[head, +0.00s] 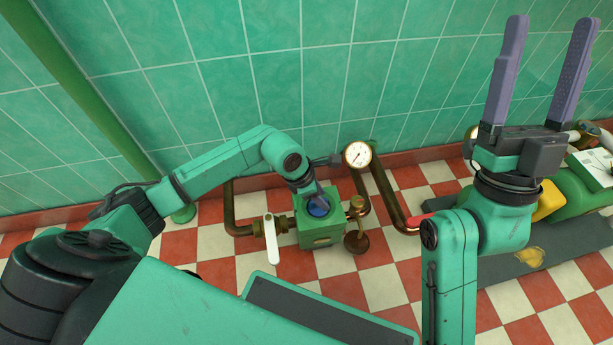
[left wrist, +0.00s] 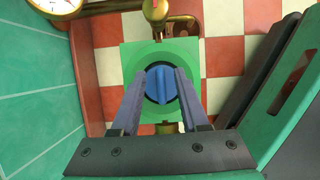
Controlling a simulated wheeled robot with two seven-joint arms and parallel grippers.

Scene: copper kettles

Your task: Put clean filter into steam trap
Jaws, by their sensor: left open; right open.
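The steam trap is a green block (head: 322,238) on the floor between copper pipes; it also shows in the left wrist view (left wrist: 133,60). A round blue piece (left wrist: 162,88) with a raised bar across it sits in the dark round opening on its top. I cannot tell whether this piece is the clean filter. My left gripper (left wrist: 163,75) is open, above the trap, with a finger on each side of the blue piece. I cannot tell whether they touch it. My right gripper (head: 545,40) is open and empty, fingers pointing up, at the right.
A white valve lever (head: 270,238) hangs left of the trap. A pressure gauge (head: 357,154) and copper pipes (head: 388,192) stand behind and right of it. Tiled wall closes the back.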

